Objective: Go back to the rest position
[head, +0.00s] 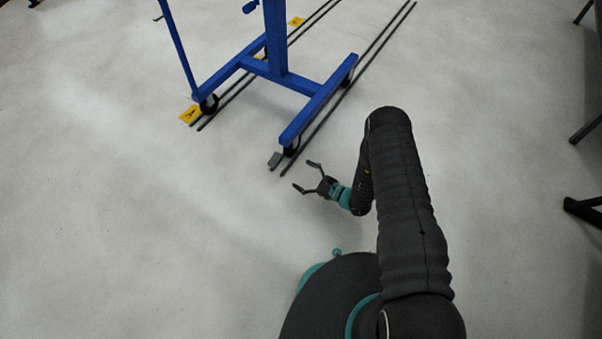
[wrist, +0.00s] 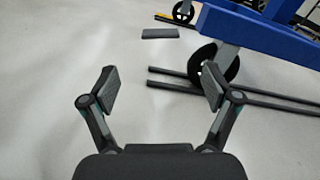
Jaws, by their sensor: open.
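My gripper (head: 304,178) is open and empty, held out to the left of my arm in the head view. Nothing touches the fingers in either view.
A blue wheeled stand (head: 279,78) stands on dark floor rails (head: 350,82), close beyond my gripper. Yellow markers (head: 190,115) lie near the rails. Dark legs stand at the right edge. Floor at left is clear.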

